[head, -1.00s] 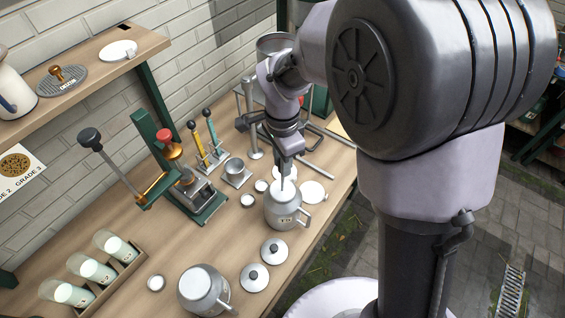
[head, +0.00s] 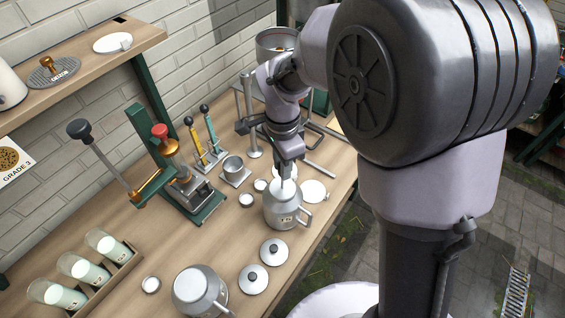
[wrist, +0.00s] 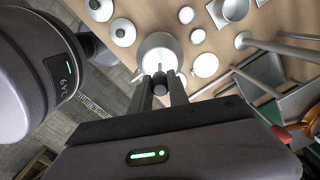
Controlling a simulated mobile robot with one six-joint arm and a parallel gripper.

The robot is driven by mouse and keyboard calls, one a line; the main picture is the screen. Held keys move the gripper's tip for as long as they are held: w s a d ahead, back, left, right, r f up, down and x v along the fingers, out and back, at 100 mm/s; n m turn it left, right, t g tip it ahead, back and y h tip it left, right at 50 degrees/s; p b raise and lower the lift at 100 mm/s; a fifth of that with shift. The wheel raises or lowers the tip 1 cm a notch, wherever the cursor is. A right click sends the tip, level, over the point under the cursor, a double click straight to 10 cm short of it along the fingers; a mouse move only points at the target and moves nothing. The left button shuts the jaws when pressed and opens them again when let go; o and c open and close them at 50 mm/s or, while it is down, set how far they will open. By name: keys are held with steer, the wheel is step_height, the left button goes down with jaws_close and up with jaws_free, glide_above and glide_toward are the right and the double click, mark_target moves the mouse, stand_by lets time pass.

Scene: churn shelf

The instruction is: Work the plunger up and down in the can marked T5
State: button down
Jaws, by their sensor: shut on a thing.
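A grey metal can (head: 283,212) with a side handle stands near the bench's right edge, and it also shows in the wrist view (wrist: 158,46). It bears a small label too small to read. My gripper (head: 289,165) is above its mouth, pointing down, shut on the upper end of the plunger (head: 286,184). The plunger's pale rod runs down into the can's top, and its lower end is hidden inside. In the wrist view, my fingers (wrist: 161,84) close around the plunger's top, in line with the can.
A second can (head: 194,287) and two knobbed lids (head: 273,251) stand in front. A green lever press (head: 185,190), a small cup (head: 234,168) and a rack of glasses (head: 120,270) are to the left. A flat white disc (head: 314,191) lies beside the can's handle.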

step_height(320, 180, up, 8)
steer(key=p, duration=0.6)
steer(key=shift+f, duration=0.2)
step_height(320, 180, down, 8)
steer(key=b, duration=0.6)
steer(key=shift+r+b, duration=0.2)
steer(key=shift+b, duration=0.2)
step_height(320, 180, up, 18)
steer(key=p, duration=1.4)
steer(key=shift+r, duration=0.2)
